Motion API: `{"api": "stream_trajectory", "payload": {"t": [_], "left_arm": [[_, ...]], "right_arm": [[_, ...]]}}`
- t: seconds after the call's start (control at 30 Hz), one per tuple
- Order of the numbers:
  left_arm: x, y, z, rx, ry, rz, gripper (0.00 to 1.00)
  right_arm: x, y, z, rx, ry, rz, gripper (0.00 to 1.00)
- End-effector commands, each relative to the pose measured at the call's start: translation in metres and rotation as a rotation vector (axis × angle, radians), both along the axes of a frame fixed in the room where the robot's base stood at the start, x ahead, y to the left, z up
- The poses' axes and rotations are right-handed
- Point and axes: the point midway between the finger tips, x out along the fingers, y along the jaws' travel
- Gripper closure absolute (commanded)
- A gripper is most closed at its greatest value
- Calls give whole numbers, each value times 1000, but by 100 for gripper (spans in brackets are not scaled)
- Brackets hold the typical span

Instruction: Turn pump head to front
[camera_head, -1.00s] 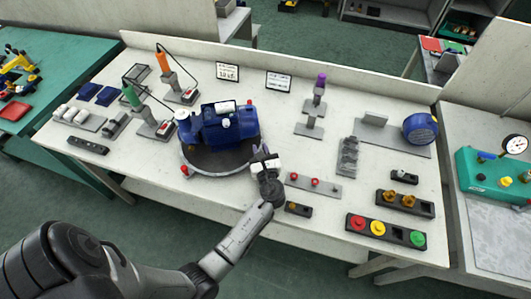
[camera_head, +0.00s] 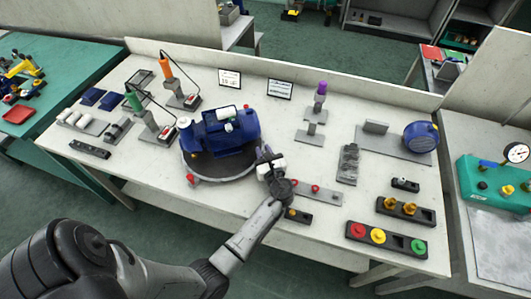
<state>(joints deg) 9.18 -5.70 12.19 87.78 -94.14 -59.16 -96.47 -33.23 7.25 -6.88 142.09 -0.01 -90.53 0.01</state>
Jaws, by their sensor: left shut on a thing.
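The blue pump (camera_head: 220,137) stands on a round grey turntable (camera_head: 222,171) near the table's front edge. A rounded white end piece (camera_head: 184,122) is on its left end, and a small red part (camera_head: 246,108) shows at its upper right. A red knob (camera_head: 190,180) shows on the turntable's left front rim. My left gripper (camera_head: 266,157) is at the turntable's right rim, to the right of the pump. It is shut on what appears to be a handle at the rim; the jaws hide most of it. My right gripper is not in view.
A grey strip with red buttons (camera_head: 315,193) lies just right of my left gripper. A panel with red, yellow and green buttons (camera_head: 386,239) is at the front right. Orange (camera_head: 166,70) and green (camera_head: 132,101) corded tools stand behind and left of the pump.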

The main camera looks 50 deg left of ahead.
Motion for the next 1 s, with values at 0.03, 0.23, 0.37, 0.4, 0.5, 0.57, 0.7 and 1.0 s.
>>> {"api": "stream_trajectory", "payload": {"t": [0.03, 0.23, 0.37, 0.4, 0.5, 0.57, 0.7, 1.0], "left_arm": [[-2, 3, -3, -2, 5, 10, 100], [-2, 6, -3, -2, 5, 25, 100], [-2, 7, -3, -1, 6, 32, 100], [-2, 8, -3, 0, 5, 34, 100], [-2, 8, -3, 0, 5, 39, 100], [-2, 9, -3, 0, 5, 42, 100], [-2, 10, -3, 0, 5, 47, 100], [-2, 11, -2, 0, 5, 54, 100]], "right_arm": [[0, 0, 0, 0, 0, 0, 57], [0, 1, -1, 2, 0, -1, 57], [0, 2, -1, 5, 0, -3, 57], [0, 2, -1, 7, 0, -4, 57], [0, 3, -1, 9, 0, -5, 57], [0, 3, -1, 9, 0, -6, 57], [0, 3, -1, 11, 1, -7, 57], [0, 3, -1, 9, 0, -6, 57]]}}
